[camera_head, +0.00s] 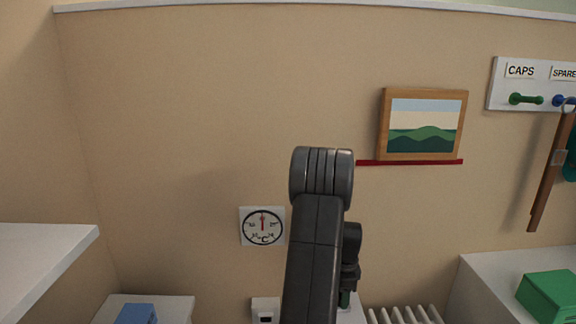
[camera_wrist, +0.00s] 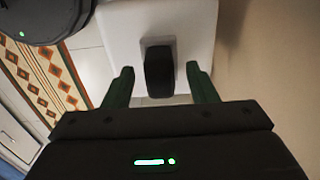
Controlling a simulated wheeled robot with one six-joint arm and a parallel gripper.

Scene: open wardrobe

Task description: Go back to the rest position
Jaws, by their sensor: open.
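My arm (camera_head: 318,235) rises through the middle of the head view, in front of the wall. My gripper (camera_wrist: 160,68) shows in the wrist view with its two green fingers spread apart. A dark upright block-like object (camera_wrist: 158,72) is seen between the fingers, against a white surface (camera_wrist: 115,30). I cannot tell how far below the fingers it is, and neither finger visibly touches it. In the head view the gripper is mostly hidden behind my arm; only a bit of green shows low down.
A framed landscape picture (camera_head: 422,124) sits above a red strip (camera_head: 400,162). A dial thermometer (camera_head: 262,227) is on the wall. A hook rail (camera_head: 500,85) holds a brown strap (camera_head: 548,180). A patterned rug (camera_wrist: 50,72) lies left.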

